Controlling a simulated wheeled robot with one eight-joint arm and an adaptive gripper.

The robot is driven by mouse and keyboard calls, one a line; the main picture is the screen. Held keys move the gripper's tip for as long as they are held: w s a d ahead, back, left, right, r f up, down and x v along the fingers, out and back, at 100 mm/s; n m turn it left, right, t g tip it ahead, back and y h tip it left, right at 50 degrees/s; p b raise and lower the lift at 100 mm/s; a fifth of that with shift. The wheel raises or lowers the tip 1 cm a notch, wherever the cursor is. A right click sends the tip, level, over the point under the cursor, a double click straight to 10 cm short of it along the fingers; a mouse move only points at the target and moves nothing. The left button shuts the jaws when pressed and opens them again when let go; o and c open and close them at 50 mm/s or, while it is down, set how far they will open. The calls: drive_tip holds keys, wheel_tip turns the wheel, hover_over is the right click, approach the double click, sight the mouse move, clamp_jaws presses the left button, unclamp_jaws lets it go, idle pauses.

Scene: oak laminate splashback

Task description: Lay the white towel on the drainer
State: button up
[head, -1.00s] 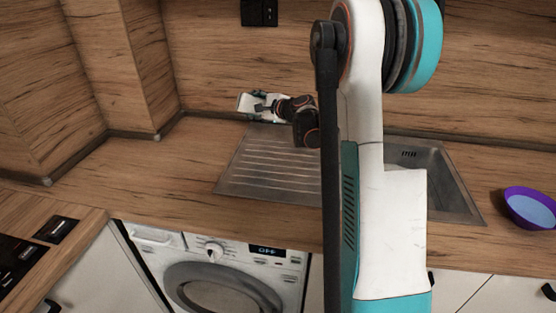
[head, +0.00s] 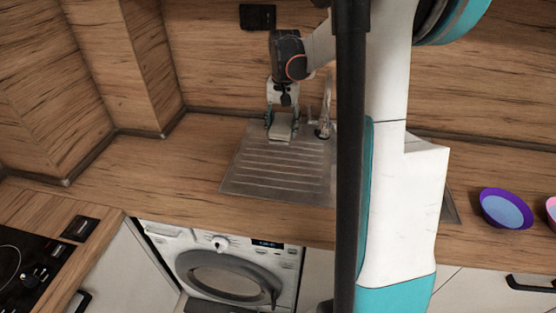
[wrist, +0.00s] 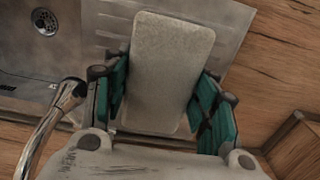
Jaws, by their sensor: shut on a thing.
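The white towel (head: 281,131) is a small folded, flat block at the back of the steel drainer (head: 262,172). It fills the middle of the wrist view (wrist: 168,72), pale grey-white with rounded corners. My gripper (head: 282,122) points down and is shut on the towel, with a teal finger on each side of it; the fingers also show in the wrist view (wrist: 162,105). The ribbed drainer lies beneath and beyond the towel in the wrist view (wrist: 228,22). I cannot tell whether the towel touches the drainer. The drainer's front and middle are bare.
A chrome tap (head: 325,118) stands close to the right of my gripper, also in the wrist view (wrist: 58,115). The sink basin (wrist: 40,55) is mostly hidden by my arm in the head view. A purple bowl (head: 506,209) sits at the right. The left worktop is clear.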

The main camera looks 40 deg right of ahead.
sight(283, 178)
drive_tip(key=shift+s+d+r, duration=0.1)
drive_tip(key=shift+s, duration=0.2)
wheel_tip(283, 178, down, 20)
drive_tip(key=b, duration=0.4)
drive_tip(key=shift+b, duration=0.4)
drive_tip(key=shift+r, duration=0.15)
drive_tip(key=o, duration=1.4)
wheel_tip(283, 178, up, 12)
drive_tip(key=p, duration=0.3)
